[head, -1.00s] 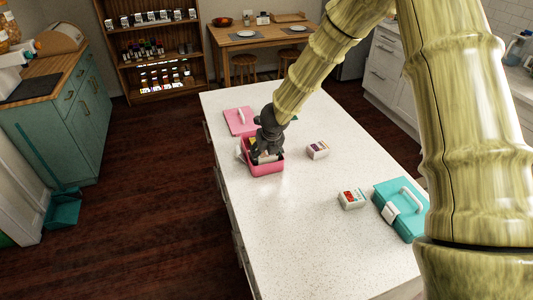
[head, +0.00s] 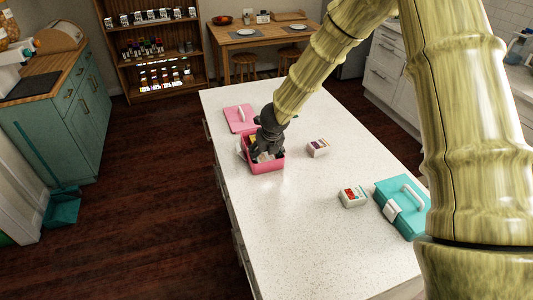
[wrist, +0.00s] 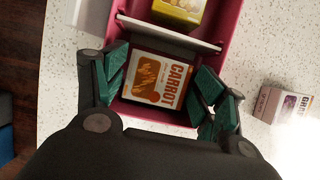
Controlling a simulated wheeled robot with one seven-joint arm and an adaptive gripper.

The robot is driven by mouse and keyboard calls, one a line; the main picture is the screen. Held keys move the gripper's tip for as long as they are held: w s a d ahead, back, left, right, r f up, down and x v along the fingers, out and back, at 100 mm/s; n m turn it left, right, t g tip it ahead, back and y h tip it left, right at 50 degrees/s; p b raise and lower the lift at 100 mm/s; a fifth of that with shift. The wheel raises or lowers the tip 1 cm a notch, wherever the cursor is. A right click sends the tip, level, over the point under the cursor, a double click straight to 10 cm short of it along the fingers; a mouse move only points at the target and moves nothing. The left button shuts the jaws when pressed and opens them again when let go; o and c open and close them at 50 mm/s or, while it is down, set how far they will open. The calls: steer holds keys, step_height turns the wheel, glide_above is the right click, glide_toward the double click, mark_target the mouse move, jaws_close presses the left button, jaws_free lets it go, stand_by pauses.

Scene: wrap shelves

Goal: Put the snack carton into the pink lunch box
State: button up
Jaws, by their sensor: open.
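The pink lunch box (head: 268,168) stands open on the counter; its wall shows in the wrist view (wrist: 150,113). A carton with an orange-brown label reading "CARROT" (wrist: 160,80) lies label up in the box's near compartment. A white divider (wrist: 168,33) separates it from a yellow-green carton (wrist: 180,10) in the other compartment. My gripper (head: 267,152) is down at the box, its green-padded fingers (wrist: 160,85) open on either side of the CARROT carton. Whether the pads touch the carton I cannot tell.
A pink lid (head: 240,118) lies beyond the box. A white and purple carton (head: 318,148) stands to its right on the counter. A white and red carton (head: 353,196) and a closed teal lunch box (head: 402,208) are nearer. The counter's near left part is clear.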

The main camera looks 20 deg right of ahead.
steer(key=shift+r+p, duration=0.55)
steer(key=shift+r, duration=0.2)
steer(key=b+v, duration=0.1)
steer(key=v, duration=1)
steer(key=shift+s+r, duration=0.3)
